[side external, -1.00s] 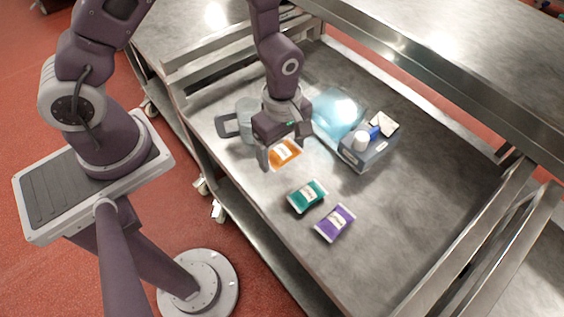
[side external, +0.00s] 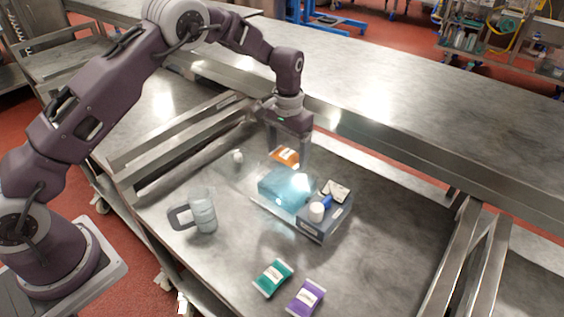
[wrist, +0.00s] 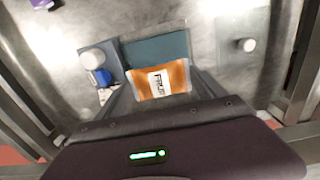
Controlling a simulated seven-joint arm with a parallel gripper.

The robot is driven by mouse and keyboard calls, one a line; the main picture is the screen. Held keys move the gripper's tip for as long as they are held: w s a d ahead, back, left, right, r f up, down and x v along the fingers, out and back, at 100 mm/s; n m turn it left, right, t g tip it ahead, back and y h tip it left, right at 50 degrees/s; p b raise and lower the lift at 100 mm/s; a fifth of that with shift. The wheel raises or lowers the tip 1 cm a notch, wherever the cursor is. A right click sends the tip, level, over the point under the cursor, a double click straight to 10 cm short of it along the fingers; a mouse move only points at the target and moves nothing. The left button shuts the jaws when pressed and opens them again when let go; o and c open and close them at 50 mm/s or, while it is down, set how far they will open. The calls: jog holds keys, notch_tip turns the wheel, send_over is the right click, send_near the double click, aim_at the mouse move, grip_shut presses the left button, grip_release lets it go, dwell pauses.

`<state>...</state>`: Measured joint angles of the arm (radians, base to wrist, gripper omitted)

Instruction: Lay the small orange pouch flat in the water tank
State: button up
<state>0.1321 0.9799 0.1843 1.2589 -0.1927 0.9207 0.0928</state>
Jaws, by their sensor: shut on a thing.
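My gripper (side external: 287,150) is shut on the small orange pouch (side external: 284,157), which has a white label. The pouch hangs above the water tank (side external: 288,190), a clear box with bright blue water, near its far side. In the wrist view the orange pouch (wrist: 172,82) spans between the fingers of my gripper (wrist: 160,92), its label facing the camera. The water tank (wrist: 155,48) shows as a teal area beyond it. The pouch looks clear of the water, but the exact gap is hard to tell.
A grey box (side external: 318,232) with a white jar (side external: 316,211), a blue item and a white card stands against the tank's right side. A clear pitcher (side external: 203,212) stands left. Green (side external: 272,277) and purple (side external: 306,297) pouches lie in front. A white knob (side external: 238,156) is behind left.

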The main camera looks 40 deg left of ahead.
aim_at(287, 193)
notch_tip(287, 193, down, 11)
dwell(0.5)
jog(key=shift+f, duration=0.2)
dwell(0.6)
jog(key=shift+f, duration=0.2)
jog(key=o, duration=1.5)
jog(key=shift+c, duration=0.2)
jog(key=shift+r, duration=5.55)
